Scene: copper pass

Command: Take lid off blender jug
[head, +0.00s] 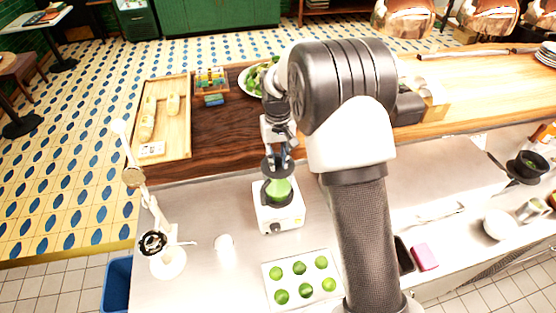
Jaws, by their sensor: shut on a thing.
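The blender stands on the steel counter, with a white base (280,215) and a jug (279,189) with green contents. My gripper (278,169) points down right over the top of the jug. It is shut on the jug's dark lid.
A white tray (289,291) with several green limes lies in front of the blender. A wooden shelf (222,145) with trays and a salad bowl (252,80) runs behind.

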